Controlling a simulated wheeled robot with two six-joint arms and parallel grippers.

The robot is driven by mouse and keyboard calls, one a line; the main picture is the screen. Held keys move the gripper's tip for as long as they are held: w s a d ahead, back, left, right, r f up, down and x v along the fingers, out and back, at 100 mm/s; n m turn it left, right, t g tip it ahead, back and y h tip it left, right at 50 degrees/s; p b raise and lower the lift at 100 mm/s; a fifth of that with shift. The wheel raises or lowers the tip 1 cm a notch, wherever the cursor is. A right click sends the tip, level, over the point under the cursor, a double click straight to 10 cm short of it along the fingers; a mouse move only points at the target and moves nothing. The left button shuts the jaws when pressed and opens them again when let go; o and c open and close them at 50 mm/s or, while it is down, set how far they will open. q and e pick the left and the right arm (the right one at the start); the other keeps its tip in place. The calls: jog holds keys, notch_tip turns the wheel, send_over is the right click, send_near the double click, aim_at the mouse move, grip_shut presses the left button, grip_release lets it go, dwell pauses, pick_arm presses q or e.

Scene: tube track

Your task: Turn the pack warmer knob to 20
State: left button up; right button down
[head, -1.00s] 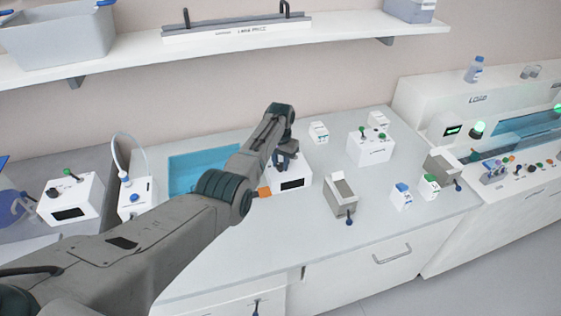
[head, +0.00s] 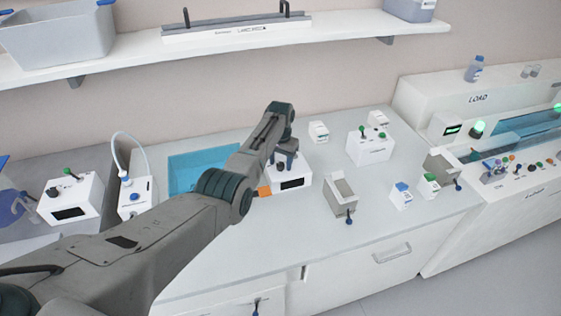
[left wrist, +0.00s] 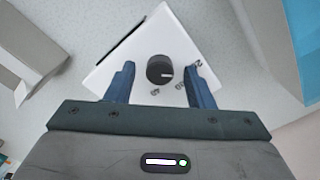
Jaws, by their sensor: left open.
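The pack warmer is a white box (head: 293,182) with a dark display on its front, on the counter in the middle of the head view. In the left wrist view its white top (left wrist: 150,40) fills the centre. Its round black knob (left wrist: 159,69) carries a pale pointer mark, with printed markings partly visible near it. My left gripper (left wrist: 160,82) is open, its two blue fingers on either side of the knob with gaps showing. My right gripper is not in view.
A grey open bin (head: 341,196) stands right of the warmer, and a white box with green knobs (head: 369,147) stands behind it. A blue mat (head: 190,172) lies to the left. A second display box (head: 72,200) is at far left. The counter front is clear.

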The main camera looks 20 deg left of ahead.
aim_at(281, 164)
pick_arm(q)
notch_tip(281, 164, up, 11)
jog(key=b, duration=0.2)
jog(key=shift+f, duration=0.15)
dwell(0.3)
